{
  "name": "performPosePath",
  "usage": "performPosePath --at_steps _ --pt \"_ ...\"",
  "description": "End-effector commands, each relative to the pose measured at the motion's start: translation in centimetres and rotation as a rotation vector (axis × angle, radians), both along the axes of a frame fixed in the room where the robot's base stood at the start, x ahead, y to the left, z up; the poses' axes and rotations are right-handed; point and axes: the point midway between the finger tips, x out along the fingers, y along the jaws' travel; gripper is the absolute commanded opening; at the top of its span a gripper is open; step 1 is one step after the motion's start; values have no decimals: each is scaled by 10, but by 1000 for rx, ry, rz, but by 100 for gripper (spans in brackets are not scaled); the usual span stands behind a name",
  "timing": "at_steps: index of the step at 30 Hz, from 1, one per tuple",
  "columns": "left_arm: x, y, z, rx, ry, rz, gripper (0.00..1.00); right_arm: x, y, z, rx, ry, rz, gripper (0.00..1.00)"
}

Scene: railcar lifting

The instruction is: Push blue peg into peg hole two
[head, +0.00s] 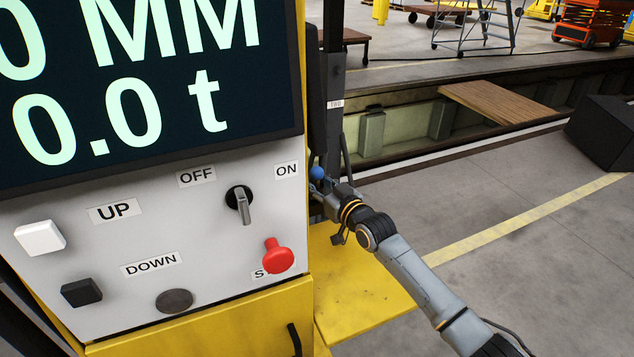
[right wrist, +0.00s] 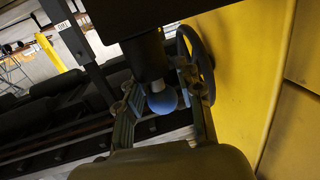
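The blue peg shows as a blue ball-shaped end (head: 317,172) beside the dark post, just right of the control panel in the head view. In the right wrist view the blue ball (right wrist: 162,101) sits at the lower end of a dark cylinder, between my right gripper's fingers. My right gripper (head: 325,186) reaches the peg from the lower right; its fingers (right wrist: 160,88) stand apart on either side of the ball. Whether either finger touches it is unclear. A small label, seemingly "TWO", is on the post (head: 336,130). The peg hole is hidden. My left gripper is out of view.
The control panel (head: 215,240) with a red button (head: 278,256) and a knob (head: 240,204) stands close at left. A yellow plate (head: 365,290) lies below my right arm. A dark handwheel (right wrist: 205,60) is close to the fingers. Open floor lies right.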

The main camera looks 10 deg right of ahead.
Motion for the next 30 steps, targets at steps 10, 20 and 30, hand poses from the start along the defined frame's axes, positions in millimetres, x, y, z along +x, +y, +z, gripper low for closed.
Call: performPosePath --at_steps 10,20,30 --pt "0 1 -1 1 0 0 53 0 -4 -9 -7 18 -6 40" --pt "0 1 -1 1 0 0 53 -31 -15 -7 -8 16 -5 40" --pt "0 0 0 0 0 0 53 -92 -35 3 -5 4 -2 40"
